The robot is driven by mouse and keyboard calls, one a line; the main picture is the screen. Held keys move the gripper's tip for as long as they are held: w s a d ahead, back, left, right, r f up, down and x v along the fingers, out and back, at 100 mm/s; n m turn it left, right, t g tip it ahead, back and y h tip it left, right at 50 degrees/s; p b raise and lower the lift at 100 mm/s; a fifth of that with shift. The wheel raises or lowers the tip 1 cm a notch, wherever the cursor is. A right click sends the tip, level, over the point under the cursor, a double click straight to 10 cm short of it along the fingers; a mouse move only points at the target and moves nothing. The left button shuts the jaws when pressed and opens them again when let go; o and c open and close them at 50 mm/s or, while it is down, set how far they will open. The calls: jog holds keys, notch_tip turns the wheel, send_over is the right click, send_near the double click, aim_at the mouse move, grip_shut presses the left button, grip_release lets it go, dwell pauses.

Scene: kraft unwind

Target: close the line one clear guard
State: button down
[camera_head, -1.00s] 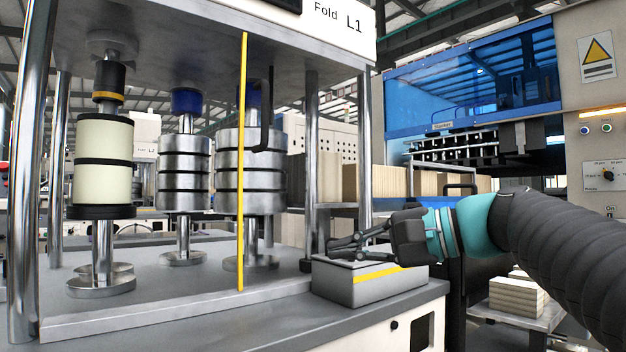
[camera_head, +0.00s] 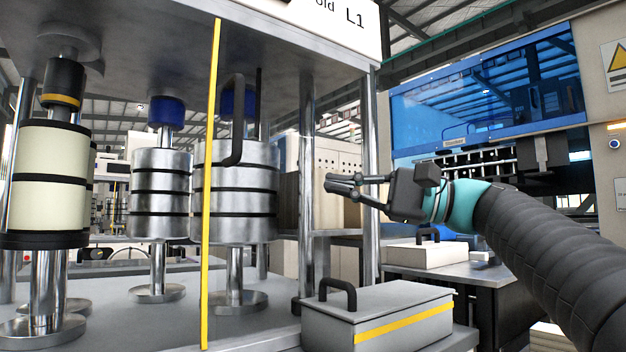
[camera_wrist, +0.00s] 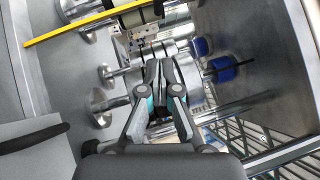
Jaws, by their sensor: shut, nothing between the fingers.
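The clear guard is on the machine marked L1. Its yellow upright edge strip (camera_head: 212,190) and a dark bar handle (camera_head: 232,125) just right of the strip stand in front of the steel rollers (camera_head: 236,205). The clear sheet itself is hard to make out, so I cannot tell its full extent. My gripper (camera_head: 342,186) is shut and empty, to the right of the handle and apart from it in the picture, above the grey box. In the wrist view the closed fingers (camera_wrist: 162,72) point toward the rollers, and the yellow strip (camera_wrist: 85,29) crosses the upper left.
A grey box (camera_head: 385,315) with a yellow stripe and black handle sits at the machine's front right corner, below my gripper. A chrome post (camera_head: 370,215) stands near my fingertips. A blue-windowed machine (camera_head: 490,85) and a side table (camera_head: 430,268) are at the right.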

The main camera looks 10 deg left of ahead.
jog(key=p, duration=0.1)
send_near(260, 166)
jog(key=s+a, duration=0.1)
jog(key=a, duration=0.2)
jog(key=s+a, duration=0.1)
jog(key=a, duration=0.1)
jog(key=shift+s+a, duration=0.15)
jog(key=shift+s, duration=0.2)
jog(key=shift+s+a+r, duration=0.25)
jog(key=shift+s+a, duration=0.3)
jog(key=shift+s, duration=0.15)
jog(key=shift+s+a+r, duration=0.2)
jog(key=shift+s+a, duration=0.35)
jog(key=shift+s, duration=0.15)
